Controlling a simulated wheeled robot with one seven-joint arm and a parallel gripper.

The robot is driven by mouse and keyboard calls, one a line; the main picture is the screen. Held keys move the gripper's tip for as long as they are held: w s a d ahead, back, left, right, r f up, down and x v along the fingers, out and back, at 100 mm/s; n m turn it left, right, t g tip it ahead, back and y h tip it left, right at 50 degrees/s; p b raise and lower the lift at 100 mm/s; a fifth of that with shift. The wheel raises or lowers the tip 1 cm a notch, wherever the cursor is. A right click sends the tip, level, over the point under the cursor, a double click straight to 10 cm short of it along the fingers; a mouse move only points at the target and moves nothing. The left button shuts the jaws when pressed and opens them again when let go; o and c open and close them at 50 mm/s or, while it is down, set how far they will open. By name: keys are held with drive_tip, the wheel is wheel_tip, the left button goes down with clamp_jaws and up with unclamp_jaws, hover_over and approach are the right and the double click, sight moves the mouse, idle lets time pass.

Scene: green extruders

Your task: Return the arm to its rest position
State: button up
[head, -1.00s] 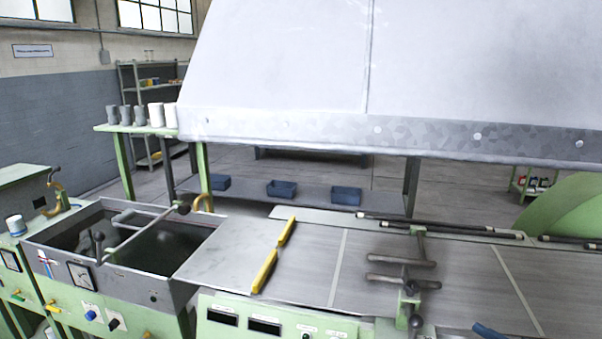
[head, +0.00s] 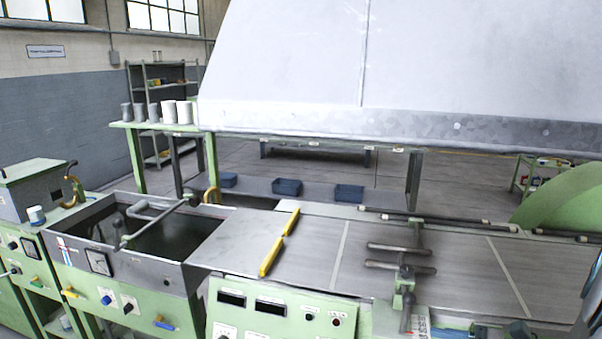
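My gripper is not in view. No object held by me is visible.
A green extruder bench with a grey metal top (head: 385,245) fills the front, bearing two yellow bars (head: 271,257) and a clamp with handles (head: 403,270). An open grey tank (head: 200,278) is at left. A large white hood (head: 300,60) hangs above. Open floor lies behind.

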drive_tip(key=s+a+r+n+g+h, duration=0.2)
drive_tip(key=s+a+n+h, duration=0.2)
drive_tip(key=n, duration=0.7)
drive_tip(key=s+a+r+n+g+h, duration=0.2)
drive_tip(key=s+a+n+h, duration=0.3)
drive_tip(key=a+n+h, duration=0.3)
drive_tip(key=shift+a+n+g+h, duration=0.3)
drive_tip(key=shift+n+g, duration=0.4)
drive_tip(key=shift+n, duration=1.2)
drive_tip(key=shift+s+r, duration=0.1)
